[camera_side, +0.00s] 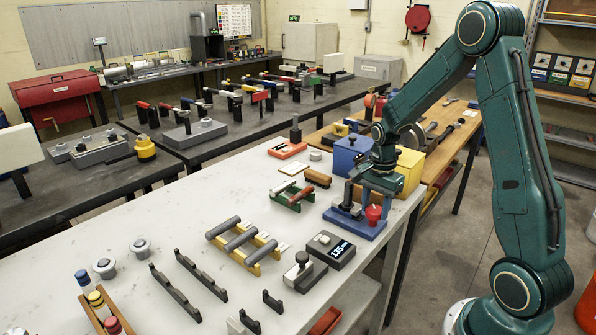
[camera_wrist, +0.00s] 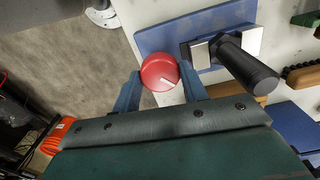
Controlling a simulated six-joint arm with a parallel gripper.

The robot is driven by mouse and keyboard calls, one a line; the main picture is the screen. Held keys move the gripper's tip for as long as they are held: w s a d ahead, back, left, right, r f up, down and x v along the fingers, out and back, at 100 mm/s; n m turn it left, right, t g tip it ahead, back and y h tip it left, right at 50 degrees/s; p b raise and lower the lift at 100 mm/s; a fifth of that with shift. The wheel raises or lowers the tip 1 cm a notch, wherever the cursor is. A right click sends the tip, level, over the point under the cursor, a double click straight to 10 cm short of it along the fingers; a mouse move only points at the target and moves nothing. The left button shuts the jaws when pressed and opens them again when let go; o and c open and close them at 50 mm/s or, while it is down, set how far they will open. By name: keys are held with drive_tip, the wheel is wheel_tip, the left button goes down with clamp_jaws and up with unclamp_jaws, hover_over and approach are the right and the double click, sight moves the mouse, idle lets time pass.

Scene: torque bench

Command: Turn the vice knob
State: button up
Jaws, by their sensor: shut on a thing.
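The red vice knob (camera_side: 374,214) is at the right end of the blue vice base (camera_side: 350,226), near the white bench's right edge. In the wrist view the round knob (camera_wrist: 158,68) shows a white mark near its lower right rim. My gripper (camera_side: 376,194) is over the vice, pointing down. In the wrist view my gripper (camera_wrist: 160,76) has one finger on each side of the knob and is shut on it. A dark cylinder (camera_wrist: 246,66) lies between pale jaws on the blue base (camera_wrist: 155,36). The knob's underside is hidden.
A blue box (camera_side: 348,155) and a yellow box (camera_side: 410,170) stand close behind my gripper. A display reading 135 (camera_side: 331,250) is in front of the vice.

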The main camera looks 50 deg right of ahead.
sight(375, 210)
drive_tip(key=shift+n, duration=0.4)
drive_tip(key=n, duration=0.9)
idle(0.6)
drive_tip(key=o, duration=1)
drive_tip(key=shift+r, duration=0.2)
wheel_tip(375, 210, up, 14)
drive_tip(key=shift+f, duration=0.2)
drive_tip(key=shift+a, duration=0.1)
